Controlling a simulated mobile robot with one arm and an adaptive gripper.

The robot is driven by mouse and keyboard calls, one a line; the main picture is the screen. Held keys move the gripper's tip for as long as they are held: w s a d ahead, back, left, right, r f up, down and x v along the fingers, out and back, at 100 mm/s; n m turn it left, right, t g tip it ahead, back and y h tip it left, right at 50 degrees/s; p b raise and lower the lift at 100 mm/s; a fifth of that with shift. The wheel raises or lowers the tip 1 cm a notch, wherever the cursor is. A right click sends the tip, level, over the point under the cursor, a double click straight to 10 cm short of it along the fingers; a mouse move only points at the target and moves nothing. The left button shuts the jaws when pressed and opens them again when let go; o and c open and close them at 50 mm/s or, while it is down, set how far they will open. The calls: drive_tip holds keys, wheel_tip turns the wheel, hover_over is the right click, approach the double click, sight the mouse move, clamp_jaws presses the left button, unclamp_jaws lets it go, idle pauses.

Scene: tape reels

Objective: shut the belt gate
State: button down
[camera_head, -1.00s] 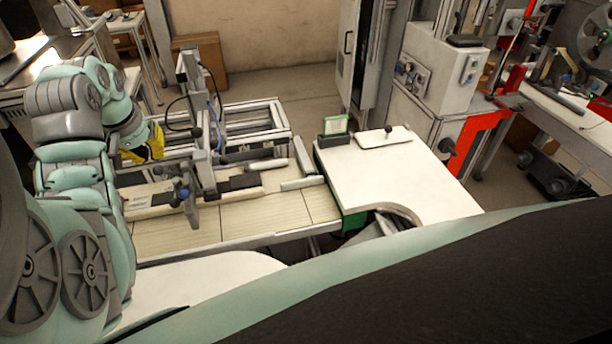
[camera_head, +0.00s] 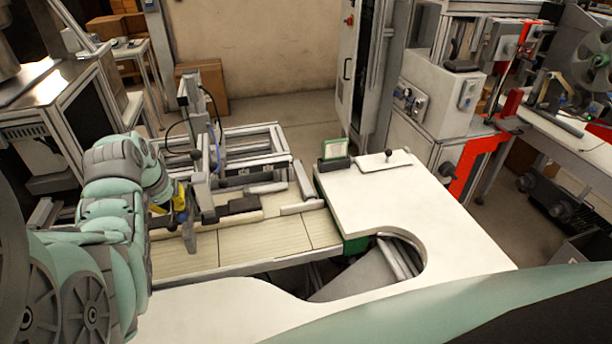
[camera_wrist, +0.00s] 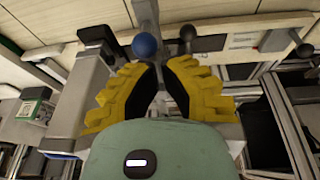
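The belt gate seems to be the grey upright assembly (camera_head: 203,185) standing over the pale conveyor belt (camera_head: 270,234). In the wrist view a blue ball knob (camera_wrist: 145,44) and a black ball knob (camera_wrist: 187,33) show on grey parts just beyond my fingertips. My gripper (camera_wrist: 160,66) has yellow fingers with dark inner pads. They are spread apart, with a grey bar visible in the gap and no clear grip on it. In the head view my gripper (camera_head: 180,200) is close beside the gate's left side. Whether it touches the gate cannot be told.
A white worktop (camera_head: 445,225) with a curved cutout lies right of the belt. It bears a green-framed box (camera_head: 335,152) and a white plate with a knob (camera_head: 383,162). A grey frame (camera_head: 250,150) stands behind the belt. Red-and-white machinery (camera_head: 475,160) is at the right.

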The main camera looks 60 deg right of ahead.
drive_tip(key=shift+s+d+f, duration=0.1)
drive_tip(key=shift+d+f, duration=0.05)
drive_tip(key=shift+f, duration=0.3)
wheel_tip(320, 180, down, 5)
drive_tip(key=b, duration=0.4)
drive_tip(key=shift+r, duration=0.1)
drive_tip(key=w+p+v, duration=0.1)
drive_tip(key=v, duration=1.3)
drive_tip(key=shift+d+r, duration=0.2)
drive_tip(key=shift+d, duration=0.05)
